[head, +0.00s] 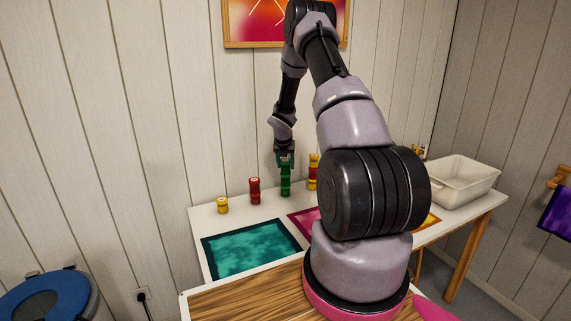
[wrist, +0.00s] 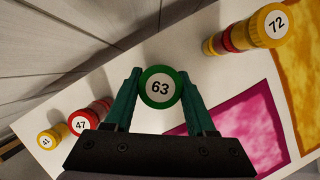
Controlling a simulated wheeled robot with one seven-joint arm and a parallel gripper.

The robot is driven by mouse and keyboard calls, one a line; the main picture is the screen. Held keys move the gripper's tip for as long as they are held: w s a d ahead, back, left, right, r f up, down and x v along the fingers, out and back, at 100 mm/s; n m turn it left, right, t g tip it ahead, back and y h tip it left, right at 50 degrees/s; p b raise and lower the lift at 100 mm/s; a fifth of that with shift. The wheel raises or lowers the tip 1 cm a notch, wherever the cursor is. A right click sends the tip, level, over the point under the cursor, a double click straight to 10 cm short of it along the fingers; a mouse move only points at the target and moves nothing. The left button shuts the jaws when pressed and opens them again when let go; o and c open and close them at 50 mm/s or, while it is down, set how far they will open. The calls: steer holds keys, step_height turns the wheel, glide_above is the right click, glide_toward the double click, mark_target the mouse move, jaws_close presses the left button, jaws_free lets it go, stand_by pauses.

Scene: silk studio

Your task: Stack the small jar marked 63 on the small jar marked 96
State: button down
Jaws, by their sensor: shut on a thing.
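The small jar marked 63 has a green rim and a white lid label, and it sits between my gripper's fingers (wrist: 160,76) in the wrist view (wrist: 159,87). My gripper (head: 285,164) is shut on it, pointing down over the back of the table in the head view. Below the fingers a tall green column (head: 286,186) stands upright on the table, looking like stacked green jars. No label reading 96 shows; a jar under 63 would have its lid hidden. I cannot tell exactly where one jar ends and another begins.
A red stack marked 47 (wrist: 80,122) and a yellow jar marked 41 (wrist: 46,141) stand left of the green column. A yellow-and-red stack topped by 72 (wrist: 275,23) stands close on its right. Teal silk (head: 250,248) lies in front; a white tub (head: 462,190) is at right.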

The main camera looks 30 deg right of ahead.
steer(key=shift+f, duration=0.1)
steer(key=shift+c, duration=0.7)
jaws_free()
steer(key=v, duration=1)
steer(key=shift+r, duration=0.4)
steer(key=s+a+r+m, duration=0.3)
steer(key=s+r+m, duration=0.2)
steer(key=r, duration=0.3)
steer(key=s+a+r+m+t, duration=0.1)
steer(key=s+a+r+m, duration=0.2)
steer(key=s+r+m, duration=0.4)
steer(key=s+a+r+m, duration=0.3)
steer(key=r+m, duration=0.1)
steer(key=r, duration=0.5)
steer(key=s+a+r+m+y, duration=0.1)
steer(key=s+a+r+m, duration=0.1)
steer(key=s+m, duration=0.3)
steer(key=s+a+r+m+t+y, duration=0.1)
steer(key=s+a+m, duration=0.4)
steer(key=s, duration=0.5)
steer(key=s+a+r+m+t+y, duration=0.1)
steer(key=s+a+r+m+y, duration=0.1)
steer(key=s+a+r+m, duration=0.2)
steer(key=s+m, duration=0.3)
steer(key=s, duration=0.1)
steer(key=shift+y, duration=0.3)
